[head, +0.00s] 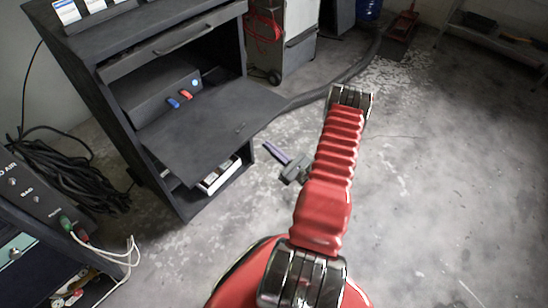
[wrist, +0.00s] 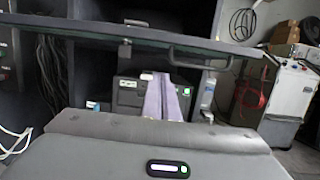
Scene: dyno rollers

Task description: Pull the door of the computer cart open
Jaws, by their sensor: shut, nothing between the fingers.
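The computer cart (head: 165,175) is the dark cabinet at left in the head view. Its door (head: 210,122) is a flat dark panel sticking out nearly level from the open front. In the wrist view the door (wrist: 110,34) crosses the upper part almost edge-on, with a dark bar handle (wrist: 215,58) near its right end. My gripper (head: 268,147) is just right of the door's outer edge in the head view, pointing at the cart. Its purple fingers (wrist: 165,97) are shut and empty, below and left of the handle in the wrist view. They appear apart from both door and handle.
A red and a blue object (head: 180,98) show inside the cart's opening. A grey wheeled cabinet (head: 290,45) with a red hose stands behind. Another cart (head: 40,220) and coiled black cables (head: 65,170) are at left. The floor at right (head: 440,180) is clear.

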